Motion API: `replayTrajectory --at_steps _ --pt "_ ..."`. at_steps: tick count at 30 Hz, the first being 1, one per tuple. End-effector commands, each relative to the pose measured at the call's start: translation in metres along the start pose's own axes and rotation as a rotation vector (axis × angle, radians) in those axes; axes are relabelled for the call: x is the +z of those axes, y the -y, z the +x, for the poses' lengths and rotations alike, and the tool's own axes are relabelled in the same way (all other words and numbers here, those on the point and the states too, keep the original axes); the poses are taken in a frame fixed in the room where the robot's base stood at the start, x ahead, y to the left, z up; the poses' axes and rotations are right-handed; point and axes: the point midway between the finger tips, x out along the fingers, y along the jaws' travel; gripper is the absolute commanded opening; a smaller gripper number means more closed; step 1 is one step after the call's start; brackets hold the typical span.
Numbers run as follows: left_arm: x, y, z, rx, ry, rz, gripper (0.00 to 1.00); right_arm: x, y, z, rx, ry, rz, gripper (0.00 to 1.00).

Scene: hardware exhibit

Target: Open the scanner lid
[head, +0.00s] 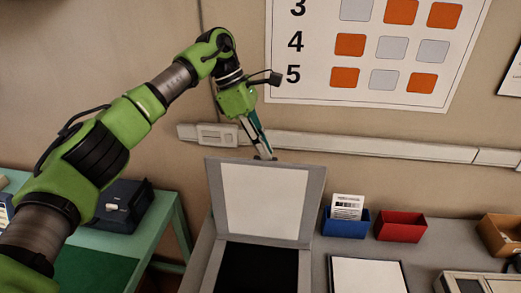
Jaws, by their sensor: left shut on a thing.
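The scanner (207,273) stands on the grey table, with its dark glass bed showing at the bottom of the head view. Its lid (265,202) is raised and stands steeply up at the back, with its white inner face toward me. My left gripper (264,156) reaches down from above to the lid's top edge and is shut on it. The fingertips are partly hidden behind that edge. My right gripper does not show.
A blue bin (345,228) holding a card and a red bin (401,226) stand right of the lid. A white pad (368,275) lies in front of them. A cardboard box (500,236) is at far right. A wall trunking (350,143) runs behind the lid.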

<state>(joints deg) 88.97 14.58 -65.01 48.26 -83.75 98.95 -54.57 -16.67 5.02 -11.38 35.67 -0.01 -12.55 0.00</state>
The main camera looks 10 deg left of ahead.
Motion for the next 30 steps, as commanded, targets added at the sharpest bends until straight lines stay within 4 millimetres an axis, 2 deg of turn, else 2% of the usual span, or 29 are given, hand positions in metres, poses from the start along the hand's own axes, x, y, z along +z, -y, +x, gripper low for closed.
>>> replayTrajectory --at_steps 1,10,17,18,19,26,30 --pt "-0.018 0.002 0.031 -0.035 -0.04 -0.018 0.0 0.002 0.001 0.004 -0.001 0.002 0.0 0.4" --pt "-0.018 0.004 0.032 -0.039 -0.042 -0.016 0.0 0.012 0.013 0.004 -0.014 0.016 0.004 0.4" --pt "-0.018 0.004 0.032 -0.041 -0.044 -0.014 0.0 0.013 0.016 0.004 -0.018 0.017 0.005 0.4" --pt "-0.018 0.004 0.032 -0.041 -0.044 -0.015 0.21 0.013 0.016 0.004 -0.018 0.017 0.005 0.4" --pt "-0.018 0.004 0.032 -0.041 -0.044 -0.015 0.24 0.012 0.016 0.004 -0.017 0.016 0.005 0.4" --pt "-0.019 0.004 0.031 -0.039 -0.043 -0.018 0.24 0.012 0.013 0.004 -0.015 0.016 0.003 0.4" --pt "-0.019 0.003 0.029 -0.037 -0.041 -0.019 0.24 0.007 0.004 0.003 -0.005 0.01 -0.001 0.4"
